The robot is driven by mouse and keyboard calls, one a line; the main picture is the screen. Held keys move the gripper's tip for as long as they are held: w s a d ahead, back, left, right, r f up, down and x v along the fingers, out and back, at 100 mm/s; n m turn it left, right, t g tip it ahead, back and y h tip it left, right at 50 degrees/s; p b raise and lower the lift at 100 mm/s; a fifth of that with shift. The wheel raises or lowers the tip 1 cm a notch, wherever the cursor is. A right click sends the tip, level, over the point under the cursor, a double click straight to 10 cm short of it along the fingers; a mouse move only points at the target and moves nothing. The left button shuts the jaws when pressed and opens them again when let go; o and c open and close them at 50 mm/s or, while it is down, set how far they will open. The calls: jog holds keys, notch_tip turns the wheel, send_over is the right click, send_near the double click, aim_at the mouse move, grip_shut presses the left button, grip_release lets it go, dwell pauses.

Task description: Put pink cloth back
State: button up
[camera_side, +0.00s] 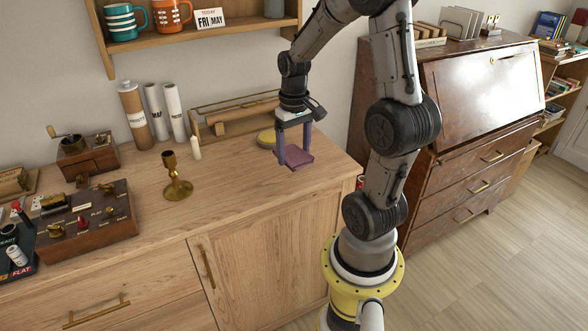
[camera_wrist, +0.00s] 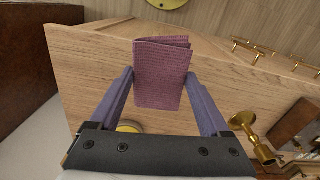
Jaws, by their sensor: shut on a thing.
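The pink cloth (camera_side: 296,159) is a folded, dusky pink-purple rectangle at the right end of the wooden cabinet top. It also shows in the wrist view (camera_wrist: 161,75), between my fingers. My gripper (camera_side: 294,163) points down, with its two purple-grey fingers at opposite sides of the cloth and shut on it. In the wrist view my gripper (camera_wrist: 160,84) grips the cloth across its width. The cloth is at or just above the cabinet top; I cannot tell if it touches.
A brass candlestick (camera_side: 176,180) stands left of the cloth. A yellow round thing (camera_side: 266,138) and a wooden rack with a paper roll (camera_side: 234,117) are behind. A white candle (camera_side: 196,148) stands nearby. The cabinet top (camera_side: 240,185) in front is clear; its right edge is close.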

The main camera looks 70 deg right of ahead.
jog(key=s+a+r+m, duration=0.1)
jog(key=s+a+r, duration=0.1)
jog(key=s, duration=0.4)
jog(key=w+d+f, duration=0.2)
jog(key=d+f, duration=0.1)
jog(key=w+d+f, duration=0.3)
jog(key=d, duration=0.1)
jog(key=w+d+f, duration=0.3)
jog(key=d, duration=0.1)
jog(key=shift+d+f, duration=0.1)
jog(key=shift+d, duration=0.05)
jog(key=shift+w+f, duration=0.1)
jog(key=shift+f, duration=1.5)
jog(key=shift+f, duration=0.15)
jog(key=o, duration=1.2)
jog(key=shift+c, duration=0.2)
jog(key=shift+d, duration=0.1)
